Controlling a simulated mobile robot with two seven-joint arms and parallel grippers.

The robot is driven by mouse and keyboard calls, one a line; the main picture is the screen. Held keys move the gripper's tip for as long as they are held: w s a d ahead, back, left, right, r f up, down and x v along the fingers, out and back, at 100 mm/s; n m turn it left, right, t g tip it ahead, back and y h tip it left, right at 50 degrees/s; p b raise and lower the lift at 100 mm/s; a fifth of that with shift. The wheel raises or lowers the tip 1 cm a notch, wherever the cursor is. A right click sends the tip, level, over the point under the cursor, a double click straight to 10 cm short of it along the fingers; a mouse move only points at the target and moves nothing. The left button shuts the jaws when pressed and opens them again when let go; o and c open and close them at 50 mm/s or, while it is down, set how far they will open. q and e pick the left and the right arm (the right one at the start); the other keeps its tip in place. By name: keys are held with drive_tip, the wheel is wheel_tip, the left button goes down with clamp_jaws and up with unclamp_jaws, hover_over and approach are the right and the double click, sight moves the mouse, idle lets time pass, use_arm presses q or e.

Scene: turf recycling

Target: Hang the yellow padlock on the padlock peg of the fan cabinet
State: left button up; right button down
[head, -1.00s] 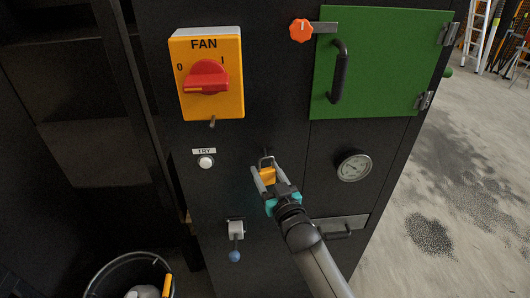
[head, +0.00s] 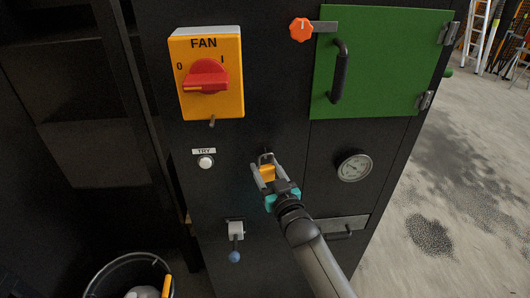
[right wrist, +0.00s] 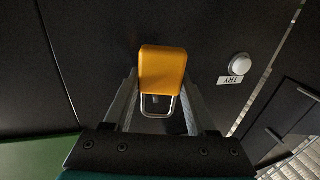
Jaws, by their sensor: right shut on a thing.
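The yellow padlock (head: 267,173) is between the fingers of my right gripper (head: 264,167), which is shut on its body. Its grey shackle points up in the head view, close to a small dark peg (head: 265,151) on the black fan cabinet (head: 275,95). I cannot tell whether the shackle is around the peg. In the right wrist view, the padlock's yellow body (right wrist: 163,69) and metal shackle (right wrist: 158,106) show between the fingers. My left gripper is not in view.
The yellow FAN switch (head: 207,75) with a red knob is above left, with a small stub below it. A white TRY button (head: 205,162), gauge (head: 354,167), blue-knobbed lever (head: 235,243) and green door (head: 385,62) surround the gripper. A black bucket (head: 105,275) stands lower left.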

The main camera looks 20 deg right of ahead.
drive_tip(key=shift+w+d+b, duration=0.2)
drive_tip(key=shift+w+b, duration=0.1)
drive_tip(key=shift+w, duration=0.4)
idle(0.4)
